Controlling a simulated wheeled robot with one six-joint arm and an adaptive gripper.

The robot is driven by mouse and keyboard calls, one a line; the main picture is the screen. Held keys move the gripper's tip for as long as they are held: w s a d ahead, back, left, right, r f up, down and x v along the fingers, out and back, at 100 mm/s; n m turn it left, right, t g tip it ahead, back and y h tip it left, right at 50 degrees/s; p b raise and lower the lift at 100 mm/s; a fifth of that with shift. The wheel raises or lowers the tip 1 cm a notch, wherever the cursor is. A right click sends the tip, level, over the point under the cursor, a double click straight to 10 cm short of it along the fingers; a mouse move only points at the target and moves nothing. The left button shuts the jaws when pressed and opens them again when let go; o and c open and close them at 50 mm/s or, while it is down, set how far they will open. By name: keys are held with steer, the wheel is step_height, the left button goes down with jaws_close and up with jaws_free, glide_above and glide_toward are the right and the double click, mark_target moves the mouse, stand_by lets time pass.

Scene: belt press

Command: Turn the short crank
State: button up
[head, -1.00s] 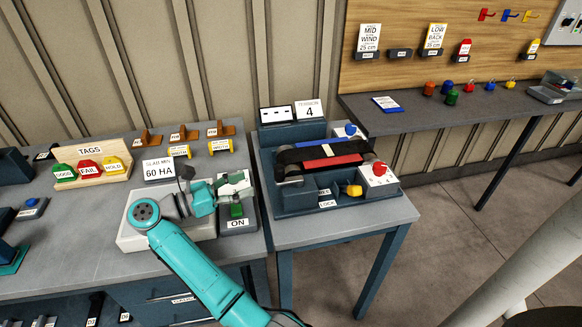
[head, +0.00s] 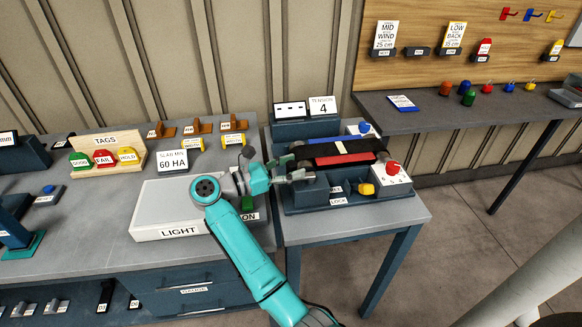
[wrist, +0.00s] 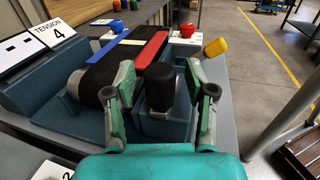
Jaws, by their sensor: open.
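The belt press (head: 347,192) stands on the small table, with a black belt (wrist: 104,68) carrying a blue stripe and a red stripe. A black upright grip (wrist: 160,84), which looks like the short crank's handle, stands over a blue block at the press's near left. My gripper (head: 292,170) is at that corner in the head view, hiding most of the grip. In the wrist view my gripper (wrist: 161,82) is open, one finger on each side of the black grip. Contact cannot be made out.
A yellow knob (head: 366,189) by the LOCK label, a red dial (head: 393,168) and a blue knob (head: 364,128) are on the press. A TENSION 4 sign (head: 322,106) stands behind. The LIGHT box (head: 165,207) is left of my arm. Floor right of the table is clear.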

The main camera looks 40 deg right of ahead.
jaws_close()
steer(key=shift+s, duration=0.1)
steer(key=s+n+t, duration=0.1)
steer(key=n+t, duration=0.1)
steer(key=t, duration=0.1)
steer(key=s+n+t, duration=0.1)
steer(key=n+t, duration=0.1)
steer(key=t, duration=0.2)
steer(key=s+a+n+t, duration=0.1)
steer(key=n+t, duration=0.2)
steer(key=shift+s, duration=0.1)
steer(key=shift+s+d+n+t+y, duration=0.2)
steer(key=shift+s+n+t+y, duration=0.3)
steer(key=shift+n+t+y, duration=0.85)
steer(key=shift+s+d+n+t+y, duration=0.2)
steer(key=shift+s+n+t+y, duration=0.5)
steer(key=shift+t, duration=1.15)
steer(key=shift+s+d+n+t+y, duration=0.25)
steer(key=shift+n+t+y, duration=0.4)
steer(key=shift+n+t, duration=0.85)
steer(key=shift+t+y, duration=0.4)
